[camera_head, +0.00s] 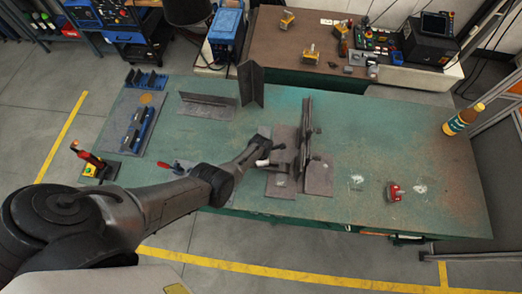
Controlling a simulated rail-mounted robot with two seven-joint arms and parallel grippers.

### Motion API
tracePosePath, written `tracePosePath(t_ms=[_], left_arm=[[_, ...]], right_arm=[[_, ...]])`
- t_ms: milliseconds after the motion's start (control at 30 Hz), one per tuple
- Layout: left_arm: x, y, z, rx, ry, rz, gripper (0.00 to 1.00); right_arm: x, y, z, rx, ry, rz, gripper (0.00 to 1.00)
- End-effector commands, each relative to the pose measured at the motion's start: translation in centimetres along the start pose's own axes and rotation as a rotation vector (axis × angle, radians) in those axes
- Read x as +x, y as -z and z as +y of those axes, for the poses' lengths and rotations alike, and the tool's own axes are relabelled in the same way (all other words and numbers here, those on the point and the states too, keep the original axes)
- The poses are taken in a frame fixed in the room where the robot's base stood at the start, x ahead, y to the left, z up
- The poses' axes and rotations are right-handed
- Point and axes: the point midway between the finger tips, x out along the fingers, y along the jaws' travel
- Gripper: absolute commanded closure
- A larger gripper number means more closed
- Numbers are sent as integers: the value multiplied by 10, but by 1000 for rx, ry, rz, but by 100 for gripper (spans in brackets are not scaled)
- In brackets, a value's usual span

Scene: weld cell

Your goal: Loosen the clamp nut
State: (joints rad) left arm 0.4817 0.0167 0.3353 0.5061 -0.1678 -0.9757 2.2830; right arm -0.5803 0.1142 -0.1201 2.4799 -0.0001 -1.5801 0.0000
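A dark metal fixture (305,140) with an upright plate and flat base plates stands near the middle of the green table (400,130). My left arm reaches in from the lower left, and its gripper (267,146) is at the left side of this fixture. The fingertips are small and dark against the dark metal, so I cannot tell whether they are open or touching anything. A small pale cylindrical part (263,162) shows just below the gripper. The clamp nut cannot be made out clearly. My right gripper is not in view.
Angled steel plates (252,84) stand behind the fixture. The right middle is mostly clear.

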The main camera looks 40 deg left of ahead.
Motion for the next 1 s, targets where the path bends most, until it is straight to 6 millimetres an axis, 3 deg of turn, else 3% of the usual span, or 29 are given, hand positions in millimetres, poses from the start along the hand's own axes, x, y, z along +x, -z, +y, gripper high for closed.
tracePosePath(t_ms=[633,667,900,1000], left_arm=[[-2,-1,0,-42,1,0,91],[-2,-1,0,-42,1,0,66],[-1,0,0,-41,0,0,43],[-1,0,0,-41,0,0,42]], right_arm=[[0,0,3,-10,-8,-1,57],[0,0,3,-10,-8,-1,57],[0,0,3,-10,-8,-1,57],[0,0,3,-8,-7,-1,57]])
